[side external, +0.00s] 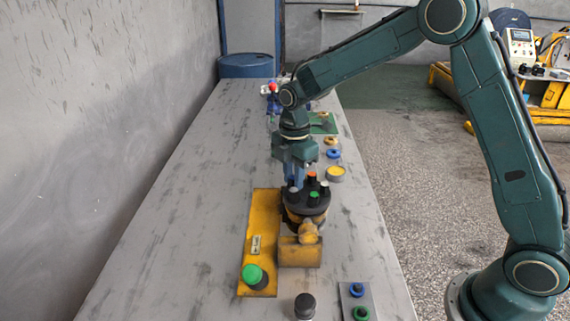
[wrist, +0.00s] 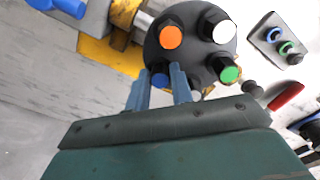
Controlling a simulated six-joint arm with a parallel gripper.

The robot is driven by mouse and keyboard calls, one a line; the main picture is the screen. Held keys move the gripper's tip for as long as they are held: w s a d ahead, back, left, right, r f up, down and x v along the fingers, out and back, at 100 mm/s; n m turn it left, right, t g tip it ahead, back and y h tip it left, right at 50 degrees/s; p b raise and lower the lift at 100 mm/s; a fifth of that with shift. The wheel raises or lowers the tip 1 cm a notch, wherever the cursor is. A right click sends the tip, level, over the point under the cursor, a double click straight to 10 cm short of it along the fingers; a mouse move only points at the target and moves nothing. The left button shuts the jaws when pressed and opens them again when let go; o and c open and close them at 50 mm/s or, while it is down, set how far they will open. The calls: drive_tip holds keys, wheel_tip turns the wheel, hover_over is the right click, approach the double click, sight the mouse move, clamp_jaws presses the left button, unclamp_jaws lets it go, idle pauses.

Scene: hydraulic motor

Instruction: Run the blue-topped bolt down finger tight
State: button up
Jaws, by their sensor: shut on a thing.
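The motor's round black head (side external: 300,208) stands on a yellow mount (side external: 300,252), with several bolts upright in its top. In the wrist view the head (wrist: 192,50) carries orange (wrist: 171,37), white (wrist: 220,31) and green (wrist: 229,74) topped bolts. The blue-topped bolt (wrist: 159,80) stands near the head's edge closest to my gripper. My gripper (wrist: 160,82) has one finger on either side of it and is shut on it. In the side view my gripper (side external: 293,182) points down at the head's far left, and the blue top is hidden. How deep the bolt sits cannot be told.
A yellow base plate (side external: 262,215) with a green button (side external: 252,274) lies left of the motor. A black knob (side external: 305,304) and a plate with blue and green rings (side external: 358,291) are in front. A yellow-filled cup (side external: 335,173) stands behind right. The table's left side is clear.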

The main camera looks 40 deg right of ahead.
idle(0.4)
drive_tip(key=shift+m, duration=1.7)
drive_tip(key=o, duration=0.5)
drive_tip(key=shift+r, duration=0.2)
drive_tip(key=shift+r, duration=2.05)
